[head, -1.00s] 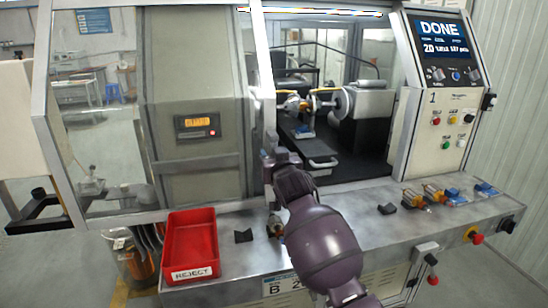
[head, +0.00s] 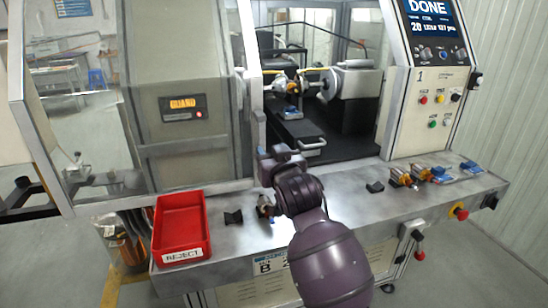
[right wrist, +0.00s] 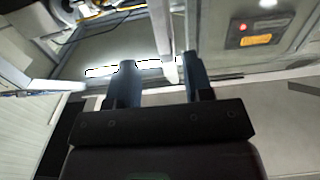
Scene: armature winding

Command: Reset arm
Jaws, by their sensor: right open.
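My right arm reaches up from the bottom of the head view. Its gripper (head: 281,152) is in front of the machine (head: 190,110), above the front ledge, near the frame post left of the opening. In the right wrist view its two fingers (right wrist: 158,82) stand apart with nothing held between them. Behind them are a bright light strip and the machine frame. My left gripper is in neither view.
A red REJECT tray (head: 182,258) and a dark block (head: 233,217) stand on the ledge (head: 335,212) at left. A small part (head: 265,206) lies beside my arm. Another dark block (head: 375,187) and several armatures (head: 409,177) are at right. The display (head: 430,22) reads DONE.

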